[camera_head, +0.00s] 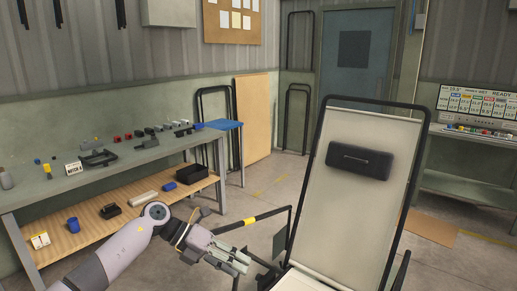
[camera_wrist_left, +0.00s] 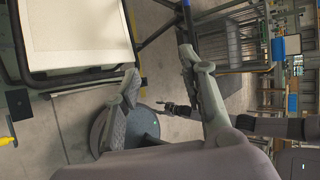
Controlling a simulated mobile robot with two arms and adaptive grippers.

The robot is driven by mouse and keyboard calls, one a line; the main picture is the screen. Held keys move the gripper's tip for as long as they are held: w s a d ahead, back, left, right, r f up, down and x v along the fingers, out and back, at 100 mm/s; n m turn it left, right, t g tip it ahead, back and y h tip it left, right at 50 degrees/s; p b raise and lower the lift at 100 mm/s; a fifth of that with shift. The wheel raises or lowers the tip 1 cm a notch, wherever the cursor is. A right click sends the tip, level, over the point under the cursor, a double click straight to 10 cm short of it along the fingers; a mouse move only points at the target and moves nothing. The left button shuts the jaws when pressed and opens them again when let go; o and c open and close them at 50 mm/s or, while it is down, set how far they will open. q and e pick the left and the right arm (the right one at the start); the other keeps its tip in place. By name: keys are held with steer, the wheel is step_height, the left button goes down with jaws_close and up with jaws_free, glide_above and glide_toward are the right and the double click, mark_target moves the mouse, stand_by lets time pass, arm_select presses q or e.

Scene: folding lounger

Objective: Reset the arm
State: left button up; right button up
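My left gripper (camera_head: 240,258) is in front of the lounger, left of its seat, at the lower middle of the head view. In the left wrist view its two fingers (camera_wrist_left: 158,65) stand apart with nothing between them. The folding lounger (camera_head: 354,205) has a cream backrest raised steeply in a black tube frame, with a dark headrest pillow (camera_head: 360,161) on it. The lounger's cream panel (camera_wrist_left: 78,32) also shows at upper left in the wrist view. What looks like my right gripper (camera_wrist_left: 176,108) is small there, its opening unclear; it is absent from the head view.
A workbench (camera_head: 110,165) with small parts and a lower wooden shelf runs along the left. A yellow-and-black bar (camera_head: 250,221) lies close behind my left gripper. A side bench (camera_head: 475,187) stands at right.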

arm_select(q)
steer(key=w+f+n+t+h, duration=0.35)
steer(key=f+n+t, duration=0.65)
steer(key=f+n, duration=0.6)
steer(key=s+a+f+n+t+y, duration=0.1)
steer(key=s+a+f+n+y, duration=0.25)
steer(key=f, duration=0.35)
steer(key=s+a+f+n+t+y, duration=0.1)
steer(key=s+a+f+n+y, duration=0.2)
steer(key=f, duration=0.5)
steer(key=s+a+f+n+t+y, duration=0.1)
steer(key=s+a+f+n+y, duration=0.15)
steer(key=f+n, duration=0.35)
steer(key=s+a+f+n+g+y, duration=0.2)
steer(key=s+a+f, duration=0.1)
steer(key=s+f, duration=0.6)
steer(key=s+a+f+n+g+y, duration=0.2)
steer(key=s+a+f+n+g, duration=0.15)
steer(key=s+f, duration=0.6)
steer(key=s+a+f+n+g, duration=0.1)
steer(key=s+f+n+g, duration=0.1)
steer(key=s, duration=1.2)
steer(key=s+f+n+g+y, duration=0.1)
steer(key=s+f+g, duration=0.2)
steer(key=s, duration=1.1)
steer(key=shift+s+a+f+n+g, duration=0.3)
steer(key=shift+a+f+n+g, duration=0.05)
steer(key=shift+a+n, duration=0.05)
arm_select(e)
steer(key=shift+s, duration=0.2)
